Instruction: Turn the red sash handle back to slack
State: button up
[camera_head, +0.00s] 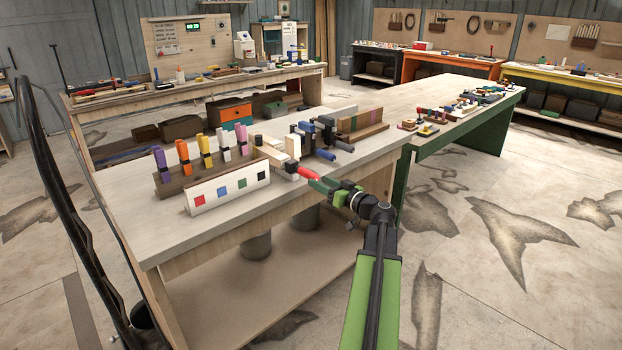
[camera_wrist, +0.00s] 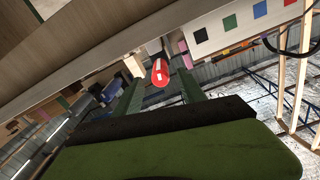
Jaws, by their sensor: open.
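The red sash handle (camera_head: 307,172) is a short red rod at the front edge of the near bench, sticking out toward my gripper from a pale wooden piece. In the wrist view the red handle (camera_wrist: 160,72) shows end-on, with a small white mark. My gripper (camera_head: 323,185) is green and reaches the handle's near end in the head view. In the wrist view my gripper (camera_wrist: 161,85) is open, with one green finger on each side of the handle. I cannot tell whether the fingers touch it or how far they reach along it.
Blue handles (camera_head: 325,154) with dark clamp parts stand just behind the red one. A white block with coloured squares (camera_head: 228,190) and a rack of coloured handles (camera_head: 205,160) stand to the left. A green-legged bench (camera_head: 475,130) is at right.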

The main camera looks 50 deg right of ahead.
jog(key=s, duration=1.1)
jog(key=shift+a, duration=0.4)
